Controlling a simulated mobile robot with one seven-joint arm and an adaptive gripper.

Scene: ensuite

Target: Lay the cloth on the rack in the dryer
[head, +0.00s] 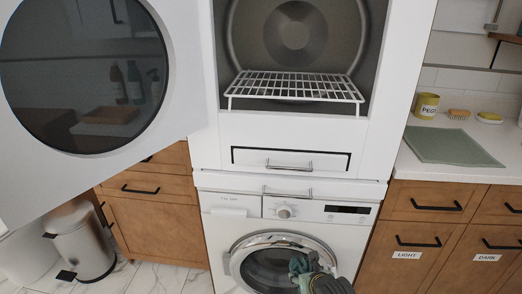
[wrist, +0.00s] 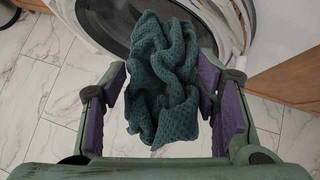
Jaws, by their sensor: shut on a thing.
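A crumpled dark green cloth (wrist: 162,75) hangs between the purple pads of my gripper (wrist: 165,100) in the wrist view. My gripper is shut on it. In the head view the cloth (head: 299,265) and my gripper (head: 312,270) are low, in front of the washing machine door. The dryer (head: 372,128) stands above the washer, with its round door (head: 85,70) swung open to the left. The white wire rack (head: 295,87) sits in the dryer opening and looks empty. My gripper is well below the rack.
The washing machine (head: 225,230) is under the dryer, with a drawer (head: 290,160) between them. A steel bin (head: 82,240) stands at lower left. The right counter holds a yellow pot (head: 427,106), a brush (head: 459,114) and a green mat (head: 452,147).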

